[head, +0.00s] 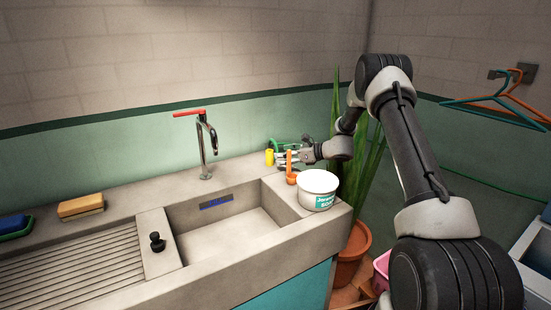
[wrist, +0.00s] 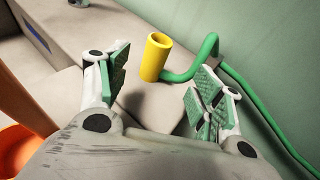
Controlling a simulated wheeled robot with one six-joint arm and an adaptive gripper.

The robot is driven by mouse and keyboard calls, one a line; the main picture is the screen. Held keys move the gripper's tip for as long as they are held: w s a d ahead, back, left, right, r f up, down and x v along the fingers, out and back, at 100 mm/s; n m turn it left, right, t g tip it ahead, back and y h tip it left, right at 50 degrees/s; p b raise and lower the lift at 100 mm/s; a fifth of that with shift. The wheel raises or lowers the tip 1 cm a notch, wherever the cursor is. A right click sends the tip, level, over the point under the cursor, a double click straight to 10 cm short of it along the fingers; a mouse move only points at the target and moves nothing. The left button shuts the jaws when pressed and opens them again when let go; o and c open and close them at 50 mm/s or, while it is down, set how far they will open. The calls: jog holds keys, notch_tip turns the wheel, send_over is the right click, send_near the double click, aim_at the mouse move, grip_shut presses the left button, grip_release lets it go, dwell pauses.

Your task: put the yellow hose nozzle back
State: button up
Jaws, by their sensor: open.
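The yellow hose nozzle (head: 269,157) stands near the back right corner of the sink counter, close to the wall. In the wrist view the nozzle (wrist: 156,57) is a short yellow tube, slightly tilted, with a green hose (wrist: 210,47) beside it that curves off to the right along the wall. My gripper (head: 277,156) reaches in from the right. In the wrist view my gripper (wrist: 160,95) is open, with green-padded fingers apart and nothing between them. The nozzle lies just beyond the fingertips, roughly centred in the gap. A resting place for the nozzle cannot be made out.
An orange scoop (head: 290,168) stands close beside my gripper, with a white soap tub (head: 317,189) in front. The sink basin (head: 230,228) lies to the left, with a red-handled tap (head: 206,140) behind it. A potted plant (head: 350,245) stands to the right.

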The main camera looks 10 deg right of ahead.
jog(key=v, duration=0.6)
jog(key=shift+s+d+r, duration=0.15)
